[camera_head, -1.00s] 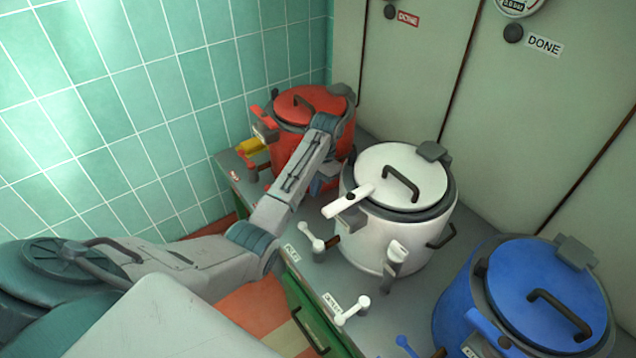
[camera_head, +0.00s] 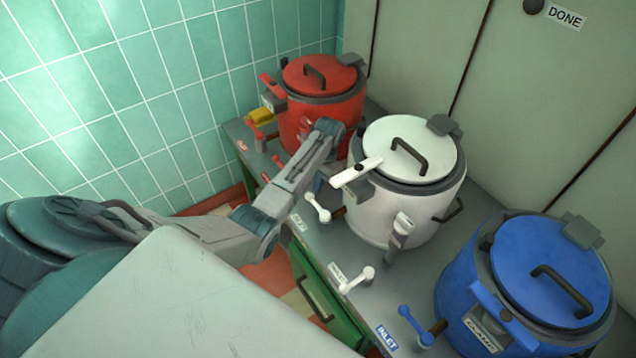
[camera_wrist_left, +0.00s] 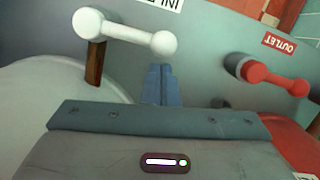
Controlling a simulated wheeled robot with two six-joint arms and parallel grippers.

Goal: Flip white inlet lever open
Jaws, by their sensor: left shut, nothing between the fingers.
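The white inlet lever (camera_head: 318,207) stands on the grey counter beside the white kettle (camera_head: 398,215), on its left side. In the left wrist view the lever (camera_wrist_left: 128,33) is a white bar with a ball at each end, next to a brown stub. My left gripper (camera_head: 317,183) points down between the red and white kettles, just behind the lever. In the wrist view its blue fingers (camera_wrist_left: 161,84) are shut and empty, close to the lever's smaller ball, with contact unclear. My right gripper is not in view.
A second white lever (camera_head: 357,279) is nearer the front. The red kettle (camera_head: 325,85) is behind my wrist, with a red outlet lever (camera_wrist_left: 273,78) close to the fingers. The blue kettle (camera_head: 545,265) and blue lever (camera_head: 415,325) are at the right.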

